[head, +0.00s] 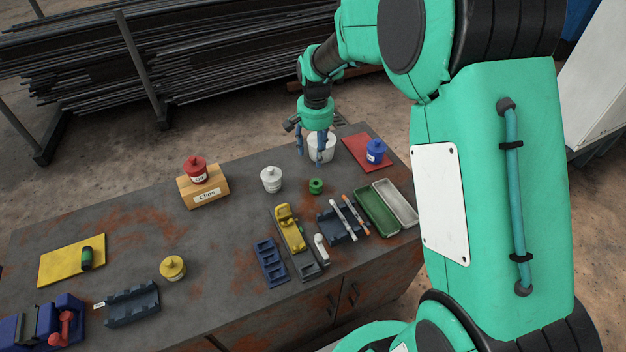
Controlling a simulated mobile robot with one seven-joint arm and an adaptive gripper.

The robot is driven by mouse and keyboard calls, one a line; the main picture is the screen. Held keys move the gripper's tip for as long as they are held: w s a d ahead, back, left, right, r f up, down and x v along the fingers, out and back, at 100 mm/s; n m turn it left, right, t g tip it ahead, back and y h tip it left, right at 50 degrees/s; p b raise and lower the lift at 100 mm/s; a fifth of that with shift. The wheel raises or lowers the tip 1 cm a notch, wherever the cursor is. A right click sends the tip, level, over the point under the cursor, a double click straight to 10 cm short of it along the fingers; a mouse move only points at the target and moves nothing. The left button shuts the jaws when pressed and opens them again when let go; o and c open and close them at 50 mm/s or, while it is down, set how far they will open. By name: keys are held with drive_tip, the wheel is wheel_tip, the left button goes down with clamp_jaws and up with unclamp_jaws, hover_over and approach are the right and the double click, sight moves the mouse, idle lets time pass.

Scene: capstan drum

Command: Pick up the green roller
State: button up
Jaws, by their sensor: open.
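A small green round piece (316,186), short and spool-like, stands on the dark table near its middle right. A dark cylinder with a green part (86,258) lies on the yellow mat at the far left; I cannot tell from its look which of the two is the roller. My gripper (310,158) points down with its fingers apart and empty. It is in front of the white tub (327,147) in the picture, behind the small green piece and apart from it.
A white lidded pot (271,180) stands left of the small green piece. A yellow tool (289,228), a dark rack (338,226) with two sticks, and a green tray (377,208) lie in front. A blue pot (375,151) is on a red mat. Table centre-left is clear.

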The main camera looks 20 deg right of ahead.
drive_tip(key=m, duration=0.1)
hover_over(316, 184)
drive_tip(key=s, duration=0.1)
wheel_tip(316, 184, down, 5)
drive_tip(key=shift+a+f+g+p, duration=0.1)
drive_tip(key=shift+f+g+p, duration=0.05)
drive_tip(key=shift+g+p, duration=0.15)
drive_tip(key=shift+f+b, duration=0.9)
drive_tip(key=shift+f, duration=3.35)
drive_tip(key=shift+a+f+b, duration=0.15)
drive_tip(key=shift+f+b, duration=0.7)
drive_tip(key=shift+f, duration=1.8)
drive_tip(key=shift+c, duration=0.2)
drive_tip(key=c, duration=1.2)
